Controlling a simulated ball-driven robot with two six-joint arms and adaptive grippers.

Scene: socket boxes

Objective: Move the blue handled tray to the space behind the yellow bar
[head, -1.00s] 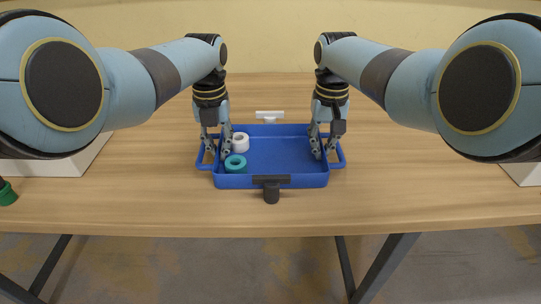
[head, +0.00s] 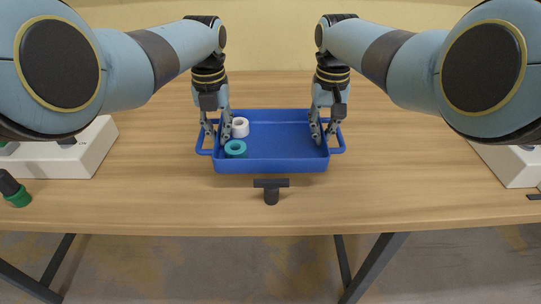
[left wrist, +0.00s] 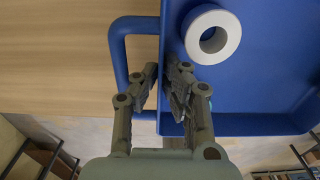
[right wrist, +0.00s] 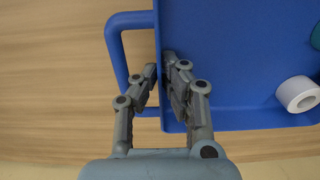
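The blue handled tray (head: 280,165) is in the middle of the head view, roughly level, and looks raised above the table. It holds a white ring (head: 240,127) and a teal ring (head: 236,148) at its left side. My left gripper (left wrist: 163,70) is shut on the tray's left wall, one finger inside and one outside, beside the handle loop (left wrist: 118,60). My right gripper (right wrist: 160,68) is shut the same way on the right wall beside its handle (right wrist: 112,50). I see no yellow bar in any view.
A dark T-shaped piece (head: 271,190) stands on the table (head: 400,195) just in front of the tray. White boxes (head: 80,155) (head: 510,165) stand at left and right. A dark piece with a green end (head: 16,195) is at far left. Table between is clear.

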